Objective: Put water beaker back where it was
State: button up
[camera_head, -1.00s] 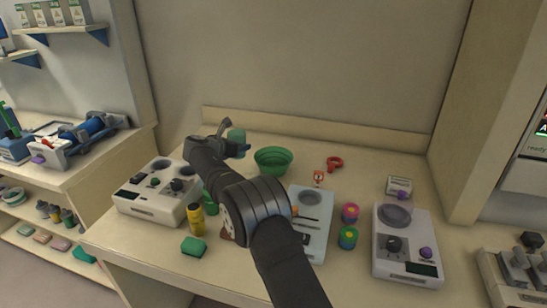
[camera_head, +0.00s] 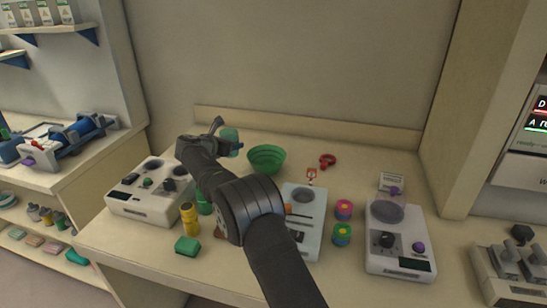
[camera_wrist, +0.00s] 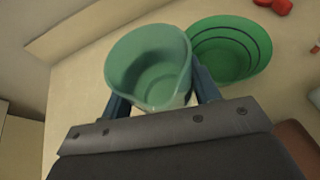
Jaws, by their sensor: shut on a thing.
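The water beaker (camera_wrist: 150,70) is a pale green, open-topped cup. In the wrist view it sits between the two blue fingers of my gripper (camera_wrist: 160,100), which is shut on it. The beaker looks empty inside and slightly tilted in that view. In the head view the beaker (camera_head: 230,137) shows at the end of my arm, above the back left of the table, left of the green bowl. My gripper (camera_head: 232,146) is partly hidden behind my wrist there. I cannot tell how high the beaker is above the table.
A ribbed green bowl (camera_head: 266,159) stands close to the beaker's right. A white device (camera_head: 150,192) is at left, with a yellow bottle (camera_head: 188,215) and green block (camera_head: 187,245) near it. Two more devices (camera_head: 305,225) (camera_head: 400,235) stand right. The back strip of table looks clear.

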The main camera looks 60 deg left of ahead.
jog(key=shift+w, duration=0.1)
jog(key=w+d+r, duration=0.2)
jog(key=w+d, duration=0.7)
jog(key=w, duration=0.5)
jog(key=w+d+r, duration=0.1)
jog(key=w+d, duration=0.8)
jog(key=w, duration=0.6)
jog(key=w+d+f, duration=0.2)
jog(key=w+d, duration=0.3)
jog(key=d, duration=0.5)
jog(key=f, duration=0.9)
jog(key=shift+s+f, duration=0.2)
jog(key=shift+f, duration=0.1)
